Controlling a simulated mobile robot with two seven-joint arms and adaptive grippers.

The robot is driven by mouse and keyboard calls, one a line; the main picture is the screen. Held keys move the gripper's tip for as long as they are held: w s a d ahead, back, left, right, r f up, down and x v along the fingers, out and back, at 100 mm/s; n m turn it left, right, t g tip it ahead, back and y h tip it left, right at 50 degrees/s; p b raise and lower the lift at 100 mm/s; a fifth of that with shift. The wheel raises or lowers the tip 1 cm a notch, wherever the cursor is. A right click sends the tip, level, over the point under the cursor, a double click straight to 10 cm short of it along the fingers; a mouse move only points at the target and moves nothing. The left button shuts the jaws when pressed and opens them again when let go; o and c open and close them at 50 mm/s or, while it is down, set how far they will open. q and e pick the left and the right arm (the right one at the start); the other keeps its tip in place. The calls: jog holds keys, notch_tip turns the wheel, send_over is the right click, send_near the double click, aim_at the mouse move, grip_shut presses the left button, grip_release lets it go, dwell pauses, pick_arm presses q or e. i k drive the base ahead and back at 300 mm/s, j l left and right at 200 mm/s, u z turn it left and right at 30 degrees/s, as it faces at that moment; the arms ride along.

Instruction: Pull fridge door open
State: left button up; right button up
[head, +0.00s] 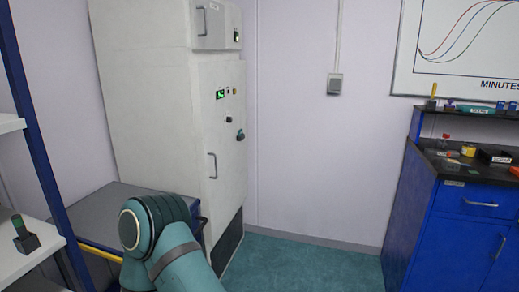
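A tall white cabinet (150,110), which looks like the fridge, stands against the back wall left of the middle. Its narrow front faces right and carries a lower door handle (213,166), an upper handle (204,22), a small green display (220,94) and dark knobs. Its doors look shut, with no visible gap. One of my teal arms reaches up from the bottom, in front of the cabinet's lower left part. Neither gripper shows in the head view, so I cannot see what they hold.
A blue cart (110,205) with a yellow bar stands at the cabinet's foot, partly behind my arm. A blue-framed shelf (38,150) is at the left. A blue bench (455,225) with small items stands at the right. Green floor (300,265) is clear between cabinet and bench.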

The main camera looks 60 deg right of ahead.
aim_at(222, 154)
jog(key=z, duration=1.55)
jog(key=i+z, duration=0.2)
jog(key=z, duration=0.15)
